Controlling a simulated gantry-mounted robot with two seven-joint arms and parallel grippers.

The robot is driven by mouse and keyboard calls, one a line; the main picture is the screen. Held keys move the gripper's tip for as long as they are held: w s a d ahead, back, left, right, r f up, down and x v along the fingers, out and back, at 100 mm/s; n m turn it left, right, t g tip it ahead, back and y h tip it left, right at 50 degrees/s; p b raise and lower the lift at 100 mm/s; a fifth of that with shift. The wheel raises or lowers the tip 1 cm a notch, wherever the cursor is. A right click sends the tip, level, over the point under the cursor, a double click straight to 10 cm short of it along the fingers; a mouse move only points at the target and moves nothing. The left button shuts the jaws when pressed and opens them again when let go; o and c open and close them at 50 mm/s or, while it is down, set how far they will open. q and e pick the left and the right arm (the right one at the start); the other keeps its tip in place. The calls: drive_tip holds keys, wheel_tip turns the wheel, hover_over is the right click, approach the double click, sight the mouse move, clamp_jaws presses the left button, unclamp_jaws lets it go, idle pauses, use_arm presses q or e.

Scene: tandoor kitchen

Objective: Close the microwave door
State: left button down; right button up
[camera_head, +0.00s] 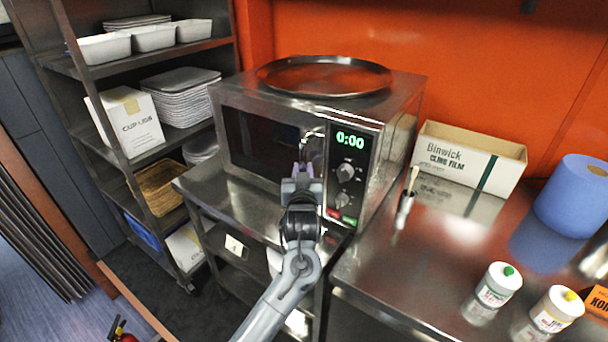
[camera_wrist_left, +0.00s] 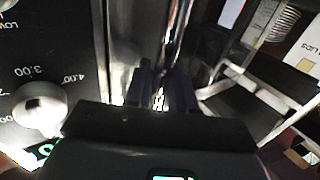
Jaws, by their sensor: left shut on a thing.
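The steel microwave (camera_head: 392,150) stands on a metal counter, and its display reads 0:00. Its door (camera_head: 250,146), with a dark window, lies about flush with the control panel; I cannot tell whether a thin gap remains. My left gripper (camera_head: 303,172) is at the door's right side, shut on the upright door handle (camera_head: 314,133). In the left wrist view, my left gripper's fingers (camera_wrist_left: 160,88) stand around the bright metal handle (camera_wrist_left: 178,40), beside the control panel (camera_wrist_left: 50,65). The gripper hides the lower handle in the head view. My right gripper is not in view.
A round steel tray (camera_head: 325,76) lies on top of the microwave. A cling film box (camera_head: 470,160), a blue roll (camera_head: 575,198) and two white bottles stand on the right counter (camera_head: 400,265). A shelf rack with trays and plates stands left.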

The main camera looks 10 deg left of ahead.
use_arm(q)
drive_tip(key=shift+d+f, duration=0.1)
drive_tip(key=shift+f, duration=0.2)
drive_tip(key=c, duration=1.3)
unclamp_jaws()
drive_tip(key=shift+o, duration=1)
drive_tip(key=shift+w+d+r, duration=0.1)
drive_tip(key=shift+w+d, duration=0.05)
drive_tip(key=shift+r, duration=0.15)
drive_tip(key=s+d+b, duration=0.1)
drive_tip(key=s+b, duration=0.1)
drive_tip(key=s, duration=0.8)
drive_tip(key=shift+s, duration=0.4)
